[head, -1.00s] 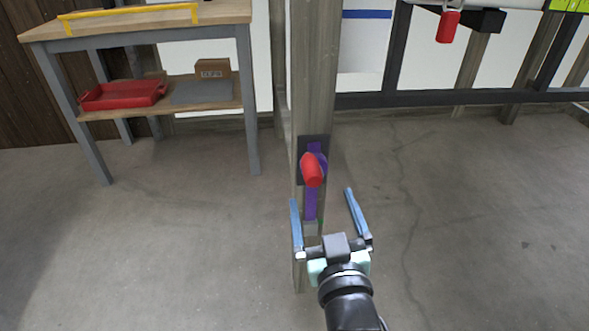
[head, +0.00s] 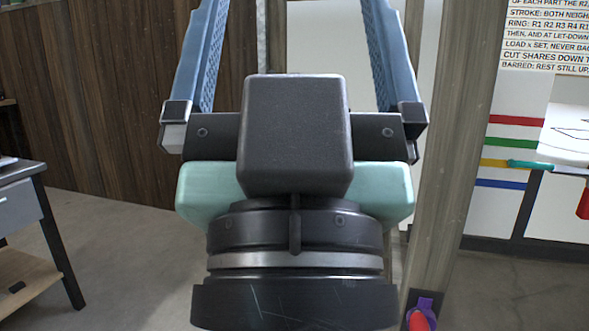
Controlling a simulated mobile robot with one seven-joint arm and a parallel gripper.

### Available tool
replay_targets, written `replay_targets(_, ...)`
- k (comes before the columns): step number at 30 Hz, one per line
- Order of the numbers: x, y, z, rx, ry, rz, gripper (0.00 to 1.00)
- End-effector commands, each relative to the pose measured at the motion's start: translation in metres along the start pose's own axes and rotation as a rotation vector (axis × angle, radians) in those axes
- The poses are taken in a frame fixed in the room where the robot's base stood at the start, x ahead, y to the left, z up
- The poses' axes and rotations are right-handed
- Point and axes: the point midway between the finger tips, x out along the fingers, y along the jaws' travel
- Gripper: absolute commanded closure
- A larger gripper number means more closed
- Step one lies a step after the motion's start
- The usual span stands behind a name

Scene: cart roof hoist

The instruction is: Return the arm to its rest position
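My gripper (head: 293,65) fills the middle of the head view, close to the camera. Its two blue fingers stand well apart and point upward, with nothing between them; their tips run past the top edge. A wooden post (head: 447,150) rises just right of my gripper. On the post at the bottom edge is a red-handled lever (head: 418,321) with a purple part (head: 427,303), partly cut off. My gripper is apart from the lever.
A table with a grey drawer (head: 18,208) and a low wooden shelf (head: 28,283) stands at the left. A brown plank wall (head: 100,110) is behind. A printed sign (head: 545,35) and coloured stripes (head: 515,120) are at the right. Concrete floor (head: 120,245) is clear at lower left.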

Motion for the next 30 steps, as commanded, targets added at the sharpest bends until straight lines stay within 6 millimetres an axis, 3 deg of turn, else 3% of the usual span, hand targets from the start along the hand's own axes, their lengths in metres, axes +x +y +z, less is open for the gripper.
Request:
replay_targets(1,0.022,-0.002,-0.027,0.006,0.013,-0.001,0.0)
replay_targets(30,0.24,0.0,-0.229,0.002,0.002,-0.002,0.0)
